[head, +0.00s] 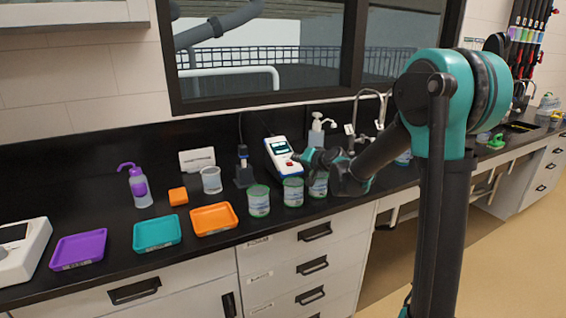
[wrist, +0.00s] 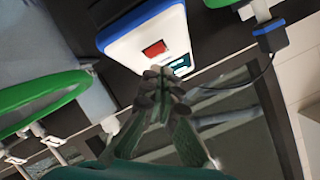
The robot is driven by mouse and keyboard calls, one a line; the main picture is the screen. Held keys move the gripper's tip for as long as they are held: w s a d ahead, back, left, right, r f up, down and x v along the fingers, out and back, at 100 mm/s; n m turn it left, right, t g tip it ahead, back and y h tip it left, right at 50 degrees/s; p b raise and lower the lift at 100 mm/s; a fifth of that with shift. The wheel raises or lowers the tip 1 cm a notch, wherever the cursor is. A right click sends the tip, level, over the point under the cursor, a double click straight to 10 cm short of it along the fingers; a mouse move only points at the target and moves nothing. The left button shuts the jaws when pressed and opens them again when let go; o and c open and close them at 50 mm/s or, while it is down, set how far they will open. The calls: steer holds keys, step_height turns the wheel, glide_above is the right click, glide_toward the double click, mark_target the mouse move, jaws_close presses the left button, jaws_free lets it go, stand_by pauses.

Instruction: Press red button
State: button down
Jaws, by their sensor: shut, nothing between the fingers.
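The red button (wrist: 154,48) sits on the face of a white device with blue edges (wrist: 125,46). In the head view the device (head: 279,147) leans on the black counter near the back wall. My gripper (wrist: 160,74) is shut and empty, its fingertips together just below the button in the wrist view. The fingertips overlap the device face in that picture, beside a small display (wrist: 181,65); I cannot tell whether they touch it.
Several jars with green rims (head: 258,203) stand in front of the device. A dark stand (head: 243,170) is to its left and a pump bottle (head: 317,133) to its right. Orange (head: 213,219), teal (head: 157,233) and purple (head: 78,248) trays lie further left.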

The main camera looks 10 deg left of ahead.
steer(key=shift+s+d+r, duration=0.2)
steer(key=shift+s+r, duration=0.1)
steer(key=shift+r, duration=0.45)
steer(key=shift+s+d+r, duration=0.2)
steer(key=shift+s+r, duration=0.15)
steer(key=shift+r, duration=0.4)
steer(key=shift+s+d+r, duration=0.2)
steer(key=shift+s+r, duration=0.1)
steer(key=shift+r, duration=0.45)
